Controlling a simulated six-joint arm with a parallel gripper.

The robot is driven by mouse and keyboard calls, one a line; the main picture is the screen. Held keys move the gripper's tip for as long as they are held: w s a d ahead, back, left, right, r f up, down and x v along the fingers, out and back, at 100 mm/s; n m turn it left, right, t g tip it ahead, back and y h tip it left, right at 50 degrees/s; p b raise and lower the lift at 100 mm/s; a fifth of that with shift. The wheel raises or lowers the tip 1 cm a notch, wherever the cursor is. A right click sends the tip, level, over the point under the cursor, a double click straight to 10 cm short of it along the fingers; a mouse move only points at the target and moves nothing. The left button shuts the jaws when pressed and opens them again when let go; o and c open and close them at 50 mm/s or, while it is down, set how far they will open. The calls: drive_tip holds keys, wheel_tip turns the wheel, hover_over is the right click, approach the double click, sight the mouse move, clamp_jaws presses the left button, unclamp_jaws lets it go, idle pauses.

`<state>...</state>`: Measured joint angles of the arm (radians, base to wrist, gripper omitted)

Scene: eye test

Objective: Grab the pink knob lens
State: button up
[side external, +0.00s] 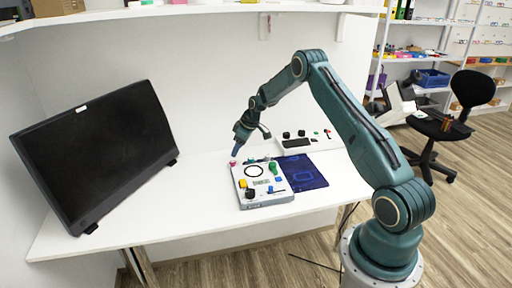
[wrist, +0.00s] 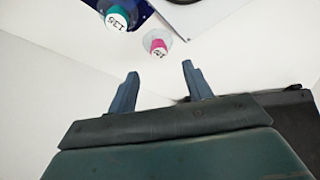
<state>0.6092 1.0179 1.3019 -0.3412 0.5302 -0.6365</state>
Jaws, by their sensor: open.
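The pink knob lens (wrist: 158,47) shows in the wrist view with a pink, labelled top and a clear rim around it. It lies just beyond the gap between my fingertips, and they do not touch it. In the side external view, a small pink piece (side external: 233,162) sits at the back left corner of a white panel, probably the same lens. My gripper (wrist: 159,68) is open and empty; in the side external view my gripper (side external: 236,152) points down just above that pink piece. A teal lens (wrist: 117,19) with a white labelled top stands to the left of the pink one.
The white panel (side external: 266,201) carries several coloured knobs and a black ring. A dark blue mat (side external: 303,174) lies to its right. A white box with black knobs (side external: 296,144) stands behind. A large black monitor (side external: 95,150) stands at left. The table front left is clear.

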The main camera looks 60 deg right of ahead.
sight(233, 161)
drive_tip(key=shift+x, duration=0.95)
drive_tip(key=shift+f, duration=0.1)
drive_tip(key=shift+x, duration=2.5)
drive_tip(key=shift+s, duration=0.1)
drive_tip(key=shift+c, duration=0.4)
drive_tip(key=c, duration=1)
